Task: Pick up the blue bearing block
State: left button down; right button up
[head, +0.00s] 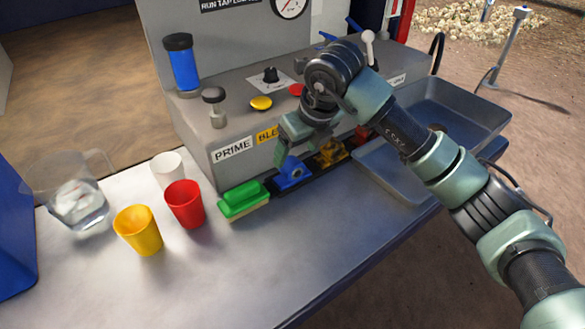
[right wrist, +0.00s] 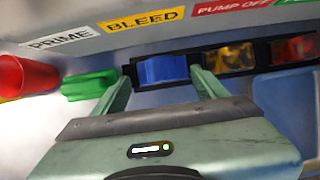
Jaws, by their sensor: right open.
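The blue bearing block (head: 292,174) sits in a black tray (head: 268,193) on the metal counter, at the foot of the grey machine. It also shows in the right wrist view (right wrist: 162,70), between my finger lines. My right gripper (head: 291,150) hangs just above and behind the blue block in the head view. In the right wrist view its two green fingers (right wrist: 164,82) are spread, one on each side of the blue block, with nothing held. I cannot tell whether the fingers touch the block. My left gripper is not in view.
A yellow block (head: 331,152) and a red block (head: 363,133) sit in the same tray to the right. A green sponge-like block (head: 243,199) is left of it. Red (head: 184,205), yellow (head: 139,230) and white (head: 168,170) cups and a clear pitcher (head: 78,205) stand left. A sink (head: 440,115) is right.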

aim_at(293, 161)
jog(key=shift+s+a+f, duration=0.15)
jog(key=shift+a+f, duration=0.1)
jog(key=shift+f, duration=0.5)
jog(key=shift+w+f+p, duration=0.4)
jog(key=shift+w+f, duration=0.1)
jog(key=shift+f, duration=0.2)
jog(key=x, duration=0.2)
jog(key=shift+w+f, duration=0.2)
jog(key=shift+w, duration=0.1)
jog(key=shift+a+f, duration=0.15)
jog(key=shift+f, duration=0.15)
jog(key=shift+w, duration=0.1)
jog(key=shift+c, duration=0.3)
grip_shut()
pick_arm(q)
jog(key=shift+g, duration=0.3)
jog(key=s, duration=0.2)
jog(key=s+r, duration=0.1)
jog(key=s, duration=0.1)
pick_arm(e)
jog(key=shift+r, duration=0.1)
